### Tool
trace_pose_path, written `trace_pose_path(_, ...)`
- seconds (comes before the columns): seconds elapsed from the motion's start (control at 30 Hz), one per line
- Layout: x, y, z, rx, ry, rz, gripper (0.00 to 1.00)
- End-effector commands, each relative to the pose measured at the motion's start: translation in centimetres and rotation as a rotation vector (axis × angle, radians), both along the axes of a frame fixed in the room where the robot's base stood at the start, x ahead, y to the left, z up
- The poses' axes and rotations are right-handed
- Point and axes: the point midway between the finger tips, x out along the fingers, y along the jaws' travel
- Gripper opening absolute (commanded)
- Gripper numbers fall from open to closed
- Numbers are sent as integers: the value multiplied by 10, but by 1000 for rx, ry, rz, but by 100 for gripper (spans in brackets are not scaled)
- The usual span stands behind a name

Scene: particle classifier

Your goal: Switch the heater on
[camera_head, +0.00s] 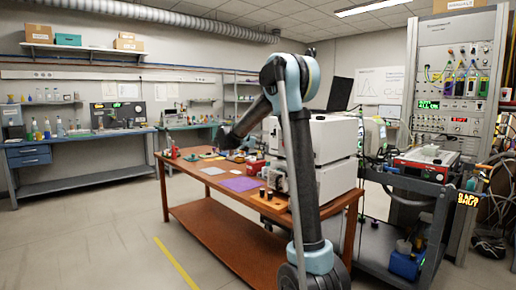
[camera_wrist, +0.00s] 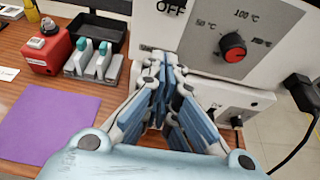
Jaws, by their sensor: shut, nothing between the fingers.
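In the wrist view a white unit (camera_wrist: 285,30) fills the upper right. An "OFF" label (camera_wrist: 171,7) shows at the top edge, left of the dial. My gripper (camera_wrist: 165,68) is shut and empty, with its fingertips in front of the lower left of this panel, left of and below the dial. Whether the fingertips touch the panel I cannot tell. In the head view my arm hides part of the white equipment (camera_head: 335,138) on the wooden table.
A red box (camera_wrist: 47,55), a grey rack with teal-topped items (camera_wrist: 90,68) and a black tray (camera_wrist: 108,30) stand left of my gripper. A purple sheet (camera_wrist: 45,120) lies flat on the table. A black plug and cable (camera_wrist: 303,95) hang at the right.

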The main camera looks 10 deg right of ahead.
Motion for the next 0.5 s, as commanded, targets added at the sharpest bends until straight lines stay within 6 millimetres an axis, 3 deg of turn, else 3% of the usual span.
trace_pose_path(0.27,27,-38,-16,0,0,-2,0)
trace_pose_path(0.5,26,-36,15,1,-1,1,0)
